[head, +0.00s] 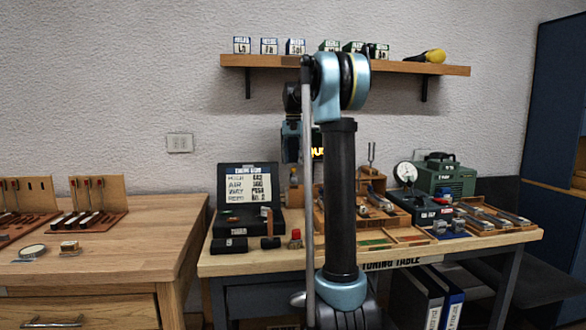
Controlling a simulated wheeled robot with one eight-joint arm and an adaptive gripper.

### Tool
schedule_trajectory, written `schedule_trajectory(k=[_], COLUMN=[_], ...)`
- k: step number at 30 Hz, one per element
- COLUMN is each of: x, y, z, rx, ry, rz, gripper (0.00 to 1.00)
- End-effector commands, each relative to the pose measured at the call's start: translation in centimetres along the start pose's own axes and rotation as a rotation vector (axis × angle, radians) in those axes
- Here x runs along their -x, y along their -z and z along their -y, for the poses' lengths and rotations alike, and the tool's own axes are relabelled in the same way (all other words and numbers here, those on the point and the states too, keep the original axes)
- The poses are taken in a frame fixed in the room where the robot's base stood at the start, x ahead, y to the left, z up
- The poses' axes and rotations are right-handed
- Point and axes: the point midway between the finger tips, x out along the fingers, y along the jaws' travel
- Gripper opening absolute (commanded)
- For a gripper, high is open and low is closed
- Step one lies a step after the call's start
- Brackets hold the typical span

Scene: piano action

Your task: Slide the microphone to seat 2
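No thing in the head view is clear enough for me to name as the microphone. A small upright brown piece with a dark foot (268,226) stands at the front right of the black tuner case (235,222) on the tuning table (215,264). The case has a raised white display panel. I cannot make out any seat marked 2. My gripper (290,152) hangs above the back of the tuning table, partly hidden behind my own arm. Its fingers are too dark and small to tell open from shut.
My arm hides the middle of the tuning table. A red-topped piece (296,238) stands near the case. Wooden trays (376,212), a round dial (405,173) and a green machine (444,177) fill the right side. A shelf (270,62) with several labelled boxes hangs above.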

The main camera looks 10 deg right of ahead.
Motion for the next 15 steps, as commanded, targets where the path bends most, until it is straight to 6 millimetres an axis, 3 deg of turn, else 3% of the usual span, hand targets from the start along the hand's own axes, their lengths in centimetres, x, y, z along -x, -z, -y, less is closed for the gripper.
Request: schedule_trajectory(k=[6,15], x=[-2.5,-3.2], y=[-0.1,-0.1], z=[0.1,0.1], rx=[0.001,0.001], ry=[0.0,0.0], rz=[0.0,0.0], gripper=[0.39,0.39])
